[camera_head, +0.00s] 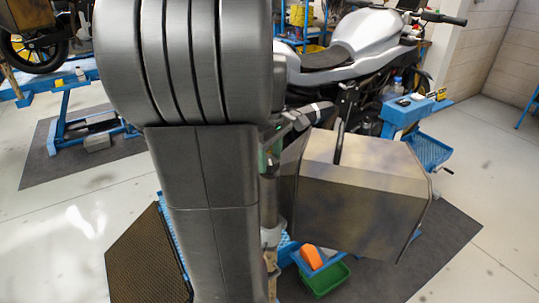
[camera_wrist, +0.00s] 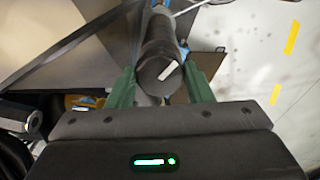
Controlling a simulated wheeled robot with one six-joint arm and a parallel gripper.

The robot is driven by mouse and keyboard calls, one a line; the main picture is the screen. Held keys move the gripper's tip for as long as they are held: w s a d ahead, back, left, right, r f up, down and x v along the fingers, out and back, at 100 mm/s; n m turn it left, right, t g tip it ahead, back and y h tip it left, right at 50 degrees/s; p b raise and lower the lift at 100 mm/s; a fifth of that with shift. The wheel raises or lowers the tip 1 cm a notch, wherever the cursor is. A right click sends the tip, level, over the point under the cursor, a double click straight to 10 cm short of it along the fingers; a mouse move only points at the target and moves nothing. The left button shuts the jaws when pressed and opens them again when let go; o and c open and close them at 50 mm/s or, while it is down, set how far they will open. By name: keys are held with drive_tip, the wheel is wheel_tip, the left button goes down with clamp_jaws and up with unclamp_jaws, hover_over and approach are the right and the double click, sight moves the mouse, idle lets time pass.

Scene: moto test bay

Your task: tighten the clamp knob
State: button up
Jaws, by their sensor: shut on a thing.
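The clamp knob (camera_wrist: 157,58) is a dark grey cylinder with a white stripe on its end face, in the upper middle of the wrist view. My gripper (camera_wrist: 160,78) has its two green fingers on either side of the knob and is shut on it. In the head view my own arm covers most of the gripper, and I cannot make out the knob there.
A large grey-brown box-shaped case (camera_head: 365,175) stands close to the right of my arm. A white motorcycle (camera_head: 362,40) is behind it on a blue lift. A green bin (camera_head: 326,279) and an orange item (camera_head: 311,256) sit low in front. Open floor (camera_head: 485,130) lies to the right.

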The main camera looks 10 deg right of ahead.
drive_tip(key=o, duration=1)
wheel_tip(320, 180, up, 14)
drive_tip(key=shift+s+f, duration=0.1)
wheel_tip(320, 180, down, 14)
drive_tip(key=shift+n, duration=0.5)
idle(0.3)
idle(0.5)
